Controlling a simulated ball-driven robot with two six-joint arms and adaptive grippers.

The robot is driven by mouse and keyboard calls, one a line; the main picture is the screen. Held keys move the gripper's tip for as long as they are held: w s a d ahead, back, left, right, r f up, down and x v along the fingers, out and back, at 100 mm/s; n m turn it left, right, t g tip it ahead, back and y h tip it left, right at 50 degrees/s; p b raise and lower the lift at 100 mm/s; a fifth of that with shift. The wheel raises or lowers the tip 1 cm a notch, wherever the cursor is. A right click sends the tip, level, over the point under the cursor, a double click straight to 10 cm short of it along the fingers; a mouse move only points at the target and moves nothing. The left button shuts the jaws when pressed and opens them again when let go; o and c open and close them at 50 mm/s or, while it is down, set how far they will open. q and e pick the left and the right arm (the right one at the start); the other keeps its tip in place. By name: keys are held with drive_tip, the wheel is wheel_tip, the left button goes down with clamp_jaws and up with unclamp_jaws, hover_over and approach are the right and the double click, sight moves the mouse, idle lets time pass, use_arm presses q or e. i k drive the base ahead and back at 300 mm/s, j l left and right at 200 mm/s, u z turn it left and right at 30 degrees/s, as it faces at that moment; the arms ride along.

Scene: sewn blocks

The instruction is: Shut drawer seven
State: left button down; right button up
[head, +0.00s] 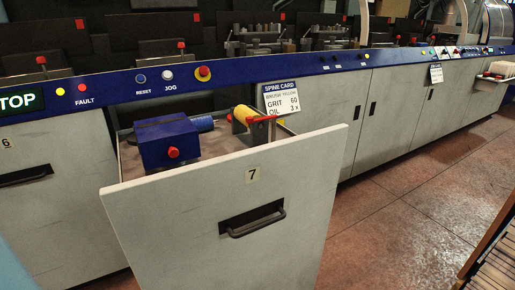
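Drawer seven (205,212) stands pulled out from the machine front in the head view, its pale front panel facing me. It carries a label with the number 7 and a black bar handle (252,220). Inside the drawer are a blue box with a red knob (166,146), a blue cylinder (203,123) and a yellow roll (243,117) by a red part. Their lower parts are hidden behind the front panel. Neither my left nor my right gripper shows in this view.
The drawer marked 6 (40,215) at the left looks flush with the machine. A blue control strip (240,75) with buttons runs above. Closed pale cabinets (395,110) continue right. The reddish floor (400,225) is clear right of the drawer; a slatted wooden surface (495,265) stands lower right.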

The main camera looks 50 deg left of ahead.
sight(252, 211)
drive_tip(key=u, duration=1.45)
